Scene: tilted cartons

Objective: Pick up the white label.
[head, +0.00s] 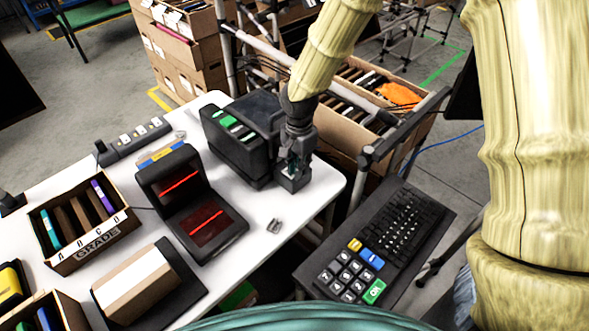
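My gripper (294,172) is dark and points down at the right side of a black machine (238,140) with green and white buttons, near the right edge of the white table. It is close to the machine's side; I cannot tell whether they touch. Its fingers are small and dark, so I cannot tell whether they are open or hold anything. I cannot make out a loose white label for certain; the gripper may hide one.
A black scanner (205,222) with red lines stands on the white table (262,265). A "GRADE" carton (97,243) is at left. A small grey object (274,226) lies near the front edge. A keyboard (395,230) and keypad sit at right, and a tilted carton (345,123) stands behind.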

